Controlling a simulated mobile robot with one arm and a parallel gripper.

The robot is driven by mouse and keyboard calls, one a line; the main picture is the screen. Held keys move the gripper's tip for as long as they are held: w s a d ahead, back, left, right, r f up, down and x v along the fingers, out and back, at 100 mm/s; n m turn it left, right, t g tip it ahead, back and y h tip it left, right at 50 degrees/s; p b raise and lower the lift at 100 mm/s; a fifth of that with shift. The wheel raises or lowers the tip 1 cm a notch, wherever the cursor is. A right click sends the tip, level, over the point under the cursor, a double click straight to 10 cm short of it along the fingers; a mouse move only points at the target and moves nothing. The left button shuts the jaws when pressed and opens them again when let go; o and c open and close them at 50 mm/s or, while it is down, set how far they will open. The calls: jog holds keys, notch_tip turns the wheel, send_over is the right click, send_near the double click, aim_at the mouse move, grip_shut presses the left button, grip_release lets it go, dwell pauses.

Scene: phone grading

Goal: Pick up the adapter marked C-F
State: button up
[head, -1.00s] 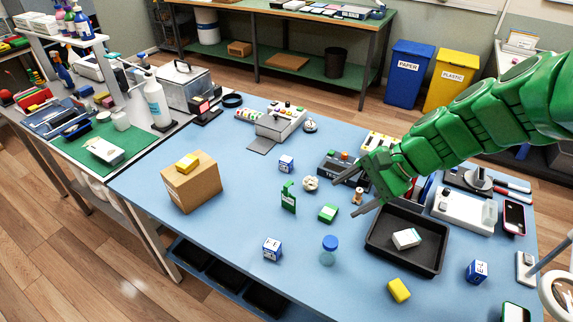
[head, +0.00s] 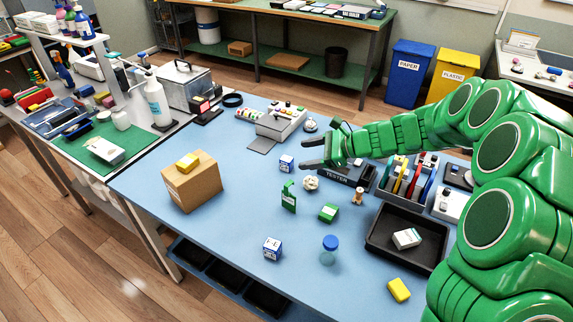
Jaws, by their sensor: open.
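Small blue-and-white cubes look like the adapters. One cube (head: 286,163) stands toward the back of the blue table (head: 230,215). Another cube (head: 272,248) stands near the front edge. The marks on both are too small to read surely, so I cannot tell which is C-F. My gripper (head: 306,154) is open and empty, its fingers pointing left. In the picture its fingertips are just right of and slightly above the back cube, apart from it. Its height above the table is hard to judge.
A black tester (head: 335,178) lies under my gripper. A white knob-like piece (head: 310,183), a green tag (head: 289,198) and a green box (head: 328,213) are close by. A cardboard box (head: 193,185) stands left, a black tray (head: 377,240) right. The table between the carton and back cube is clear.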

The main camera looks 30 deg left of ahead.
aim_at(292, 161)
jog(key=w+a+f+m+t, duration=0.1)
jog(key=w+a+f+m, duration=0.1)
jog(key=w+f, duration=0.1)
jog(key=w+a+f+m, duration=0.2)
jog(key=w+f, duration=0.1)
jog(key=f, duration=0.3)
jog(key=w+a+f+m+t+y, duration=0.1)
jog(key=w+a+f+m, duration=0.1)
jog(key=w+f, duration=0.1)
jog(key=shift+w+f+t, duration=0.15)
jog(key=shift+f+t, duration=0.15)
jog(key=shift+f, duration=0.5)
jog(key=shift+w+x, duration=0.2)
jog(key=shift+x, duration=1.75)
jog(key=shift+w+x, duration=0.15)
jog(key=shift+x, duration=1.8)
jog(key=shift+a+r, duration=0.1)
jog(key=shift+r, duration=0.1)
jog(key=c, duration=1)
jog(key=shift+r, duration=0.1)
jog(key=shift+c, duration=0.2)
